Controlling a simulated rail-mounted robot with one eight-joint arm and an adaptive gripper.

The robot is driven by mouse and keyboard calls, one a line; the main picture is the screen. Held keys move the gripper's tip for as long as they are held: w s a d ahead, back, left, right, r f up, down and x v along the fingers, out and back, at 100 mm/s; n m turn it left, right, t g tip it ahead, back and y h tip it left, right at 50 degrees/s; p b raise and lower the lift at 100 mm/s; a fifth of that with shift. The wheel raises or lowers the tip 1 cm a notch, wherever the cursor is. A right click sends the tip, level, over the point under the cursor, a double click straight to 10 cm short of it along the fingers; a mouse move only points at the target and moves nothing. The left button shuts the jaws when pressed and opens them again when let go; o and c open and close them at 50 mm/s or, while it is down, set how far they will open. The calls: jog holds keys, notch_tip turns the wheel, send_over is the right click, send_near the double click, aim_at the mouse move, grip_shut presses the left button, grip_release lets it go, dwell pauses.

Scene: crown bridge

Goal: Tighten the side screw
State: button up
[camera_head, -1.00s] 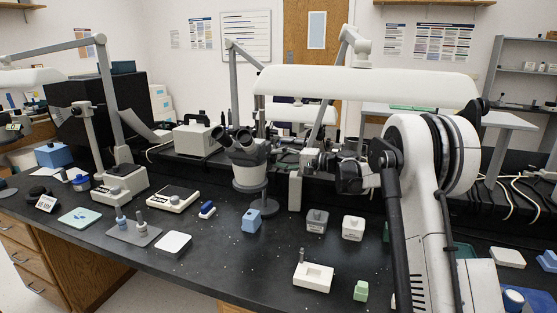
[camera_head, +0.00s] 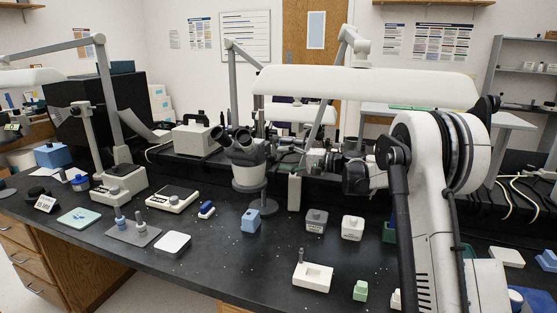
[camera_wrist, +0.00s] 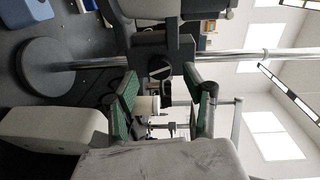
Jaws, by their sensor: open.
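The side screw (camera_wrist: 159,71) shows in the wrist view as a small round head with a slot across it. It sits on a dark clamp block (camera_wrist: 184,50) on the post of the microscope stand. My gripper (camera_wrist: 160,80) is open, its two green-padded fingers to the left and right of the screw head in the picture. No contact can be seen, and the distance left to the screw cannot be told. In the head view the microscope (camera_head: 247,160) stands upright, and the screw cannot be made out there.
The stand's metal post (camera_wrist: 240,57) runs beside the fingers to a round base (camera_wrist: 48,66). A blue block (camera_head: 251,221), a grey container (camera_head: 316,221) and a white container (camera_head: 352,228) stand near the microscope. A white tray (camera_head: 313,279) lies at the front; bare black bench lies left of it.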

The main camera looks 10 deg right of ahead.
jog(key=v, duration=0.9)
jog(key=shift+s+d, duration=0.15)
jog(key=shift+d, duration=0.1)
